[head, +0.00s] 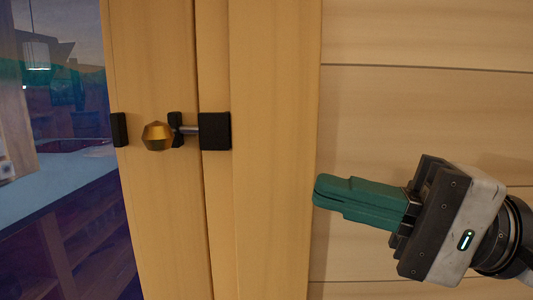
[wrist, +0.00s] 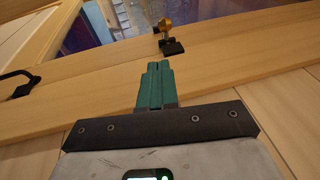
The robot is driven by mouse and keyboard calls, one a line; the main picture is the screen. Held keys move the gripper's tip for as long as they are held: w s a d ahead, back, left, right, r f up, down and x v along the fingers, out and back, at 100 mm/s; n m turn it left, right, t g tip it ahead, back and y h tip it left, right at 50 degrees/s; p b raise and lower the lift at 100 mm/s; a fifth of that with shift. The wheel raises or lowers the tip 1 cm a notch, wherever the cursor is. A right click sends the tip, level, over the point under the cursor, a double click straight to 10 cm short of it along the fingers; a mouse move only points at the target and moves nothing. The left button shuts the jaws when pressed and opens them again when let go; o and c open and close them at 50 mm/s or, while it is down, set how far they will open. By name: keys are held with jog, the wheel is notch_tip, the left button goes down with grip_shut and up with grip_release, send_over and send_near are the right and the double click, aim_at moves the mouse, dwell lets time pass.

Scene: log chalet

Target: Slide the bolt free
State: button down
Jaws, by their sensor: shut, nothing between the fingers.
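The bolt is a metal rod (head: 188,131) with a faceted brass knob (head: 157,136). In the head view it lies across the gap between the door's wooden edge and the frame, and its right end meets a black block (head: 215,131) on the frame. The knob (wrist: 165,24) also shows in the wrist view, beyond the fingertips. My gripper (head: 318,190) is shut and empty, its green fingers pointing left. It is right of and lower than the bolt, clearly apart from it.
A glass pane (head: 60,190) fills the left, with a dim room behind it. A pale plank wall (head: 420,100) is at the right, behind my gripper. A black handle (wrist: 18,84) shows at the left in the wrist view. Nothing visible stands between my gripper and the bolt.

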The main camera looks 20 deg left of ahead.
aim_at(163, 149)
jog(key=shift+s+d+r+g, duration=0.2)
jog(key=shift+d+r+g, duration=0.1)
jog(key=shift+r, duration=0.2)
jog(key=shift+a, duration=0.15)
jog(key=a+r, duration=0.1)
jog(key=a, duration=0.3)
jog(key=a+p, duration=0.1)
jog(key=a, duration=0.4)
jog(key=a+r, duration=0.1)
jog(key=a, duration=0.3)
jog(key=shift+s+a+r+p, duration=0.3)
jog(key=shift+s+r+p, duration=0.05)
jog(key=shift+p, duration=0.05)
jog(key=a+p, duration=0.1)
jog(key=a, duration=0.1)
jog(key=s+a+p, duration=0.1)
jog(key=a, duration=0.1)
jog(key=shift+r, duration=0.1)
jog(key=shift+d, duration=0.15)
